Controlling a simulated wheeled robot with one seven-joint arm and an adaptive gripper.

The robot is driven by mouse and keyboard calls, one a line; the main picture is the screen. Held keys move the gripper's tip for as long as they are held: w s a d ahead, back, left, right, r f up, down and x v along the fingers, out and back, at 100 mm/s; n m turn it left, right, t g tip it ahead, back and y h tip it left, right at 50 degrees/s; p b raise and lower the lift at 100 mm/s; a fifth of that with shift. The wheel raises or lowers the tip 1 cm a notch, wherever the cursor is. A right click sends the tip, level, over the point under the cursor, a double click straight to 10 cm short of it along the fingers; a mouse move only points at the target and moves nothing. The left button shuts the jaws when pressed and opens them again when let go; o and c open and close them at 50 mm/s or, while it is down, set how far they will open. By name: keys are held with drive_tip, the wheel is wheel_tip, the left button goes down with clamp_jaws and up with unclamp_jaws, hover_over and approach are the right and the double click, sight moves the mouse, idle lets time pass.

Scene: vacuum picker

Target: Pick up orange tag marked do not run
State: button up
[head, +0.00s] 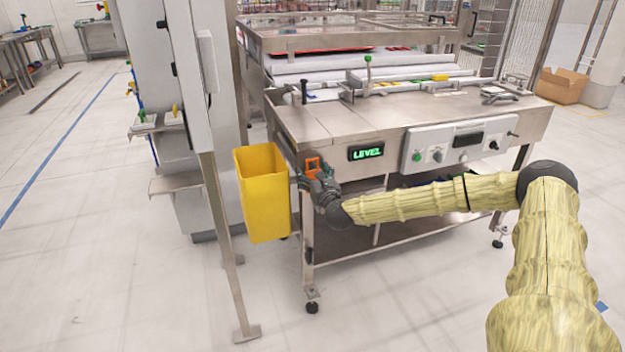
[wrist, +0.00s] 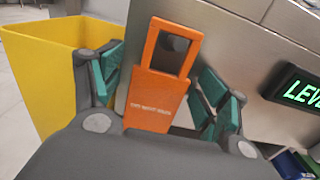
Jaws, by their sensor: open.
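The orange tag (wrist: 152,102) has a square window in its upper part and pale lettering too small to read surely. It stands upright against the steel machine's front in the wrist view. My gripper (wrist: 163,84) is open, with one teal-padded finger on each side of the tag. I cannot tell whether either finger touches it. In the head view, the tag (head: 313,163) shows at the machine's left front corner, just above my gripper (head: 315,178), which partly hides its lower part.
A yellow bin (head: 262,195) hangs or stands just left of the tag. A green-lit LEVEL display (head: 367,152) and a control panel (head: 457,143) are to the right on the steel machine (head: 330,118). A grey cabinet post (head: 222,220) stands further left.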

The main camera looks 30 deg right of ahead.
drive_tip(key=c, duration=1)
drive_tip(key=shift+r, duration=0.1)
